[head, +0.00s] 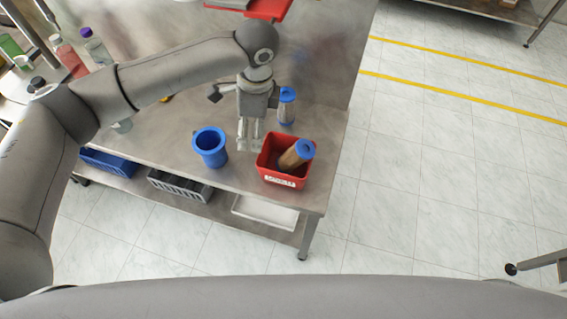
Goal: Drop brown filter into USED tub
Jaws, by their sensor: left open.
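A brown filter (291,157) with a blue cap leans inside a red tub (264,163) near the table's front right corner. The tub has a white front label that is too small to read surely. My left gripper (249,146) points down, open and empty, just left of and behind the tub, apart from the filter. A paler cylinder (286,112) with a blue cap stands upright behind the tub, right of the gripper. My right gripper is out of view.
An open blue round housing (210,158) stands left of the tub on the metal table (170,150). Bottles (97,48) stand at the far left. A blue bin (108,162), a grey crate (180,187) and a pale tray (265,214) sit on the shelf below.

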